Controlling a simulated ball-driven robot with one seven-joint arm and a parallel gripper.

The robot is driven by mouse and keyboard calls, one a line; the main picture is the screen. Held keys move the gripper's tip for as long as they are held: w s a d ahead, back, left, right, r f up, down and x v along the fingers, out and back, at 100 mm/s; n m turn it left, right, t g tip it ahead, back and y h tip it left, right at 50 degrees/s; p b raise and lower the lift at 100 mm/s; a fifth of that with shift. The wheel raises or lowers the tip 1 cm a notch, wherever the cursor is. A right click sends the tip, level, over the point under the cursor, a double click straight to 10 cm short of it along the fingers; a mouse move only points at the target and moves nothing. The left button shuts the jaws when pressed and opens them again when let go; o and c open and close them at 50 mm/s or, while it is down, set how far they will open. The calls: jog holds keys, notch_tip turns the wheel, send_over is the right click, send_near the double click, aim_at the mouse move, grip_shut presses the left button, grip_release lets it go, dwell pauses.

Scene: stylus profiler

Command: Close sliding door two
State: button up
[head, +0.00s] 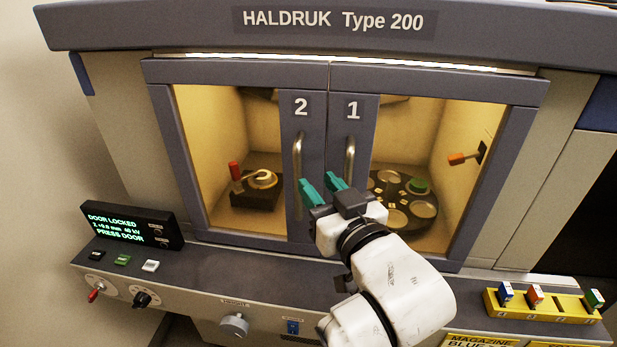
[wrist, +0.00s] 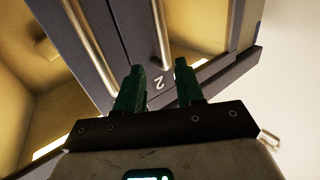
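Sliding door two (head: 289,232), marked 2, is the left of two grey framed doors with windows. Its inner edge meets door one (head: 369,120) with no gap that I can see. Its upright metal handle (head: 297,160) is partly hidden low down by my gripper. My gripper (head: 319,182) is in front of the doors, its two teal fingers apart and nothing seen between them in the head view. In the wrist view, door two's handle (wrist: 160,35) runs down toward the space between the fingertips (wrist: 158,68); I cannot tell whether they touch it.
Door one's handle (head: 350,160) stands close to the right. The display (head: 130,225) at left reads DOOR LOCKED and PRESS DOOR. Buttons (head: 122,260) and knobs line the front ledge. A yellow rack (head: 540,307) stands at right. Lit chamber contents show behind the windows.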

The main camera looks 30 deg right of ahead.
jog(key=shift+s, duration=1.35)
jog(key=s+d+f+g, duration=0.2)
jog(key=s+f+g, duration=0.15)
jog(key=f, duration=0.65)
jog(key=s+d+f+g, duration=0.3)
jog(key=f+g, duration=0.1)
jog(key=f, duration=0.6)
jog(key=s+d+f+g, duration=0.1)
jog(key=s+f+g, duration=0.8)
jog(key=s+f, duration=0.6)
jog(key=s, duration=0.4)
jog(key=shift+s+f+y, duration=0.35)
jog(key=shift+f+y, duration=0.05)
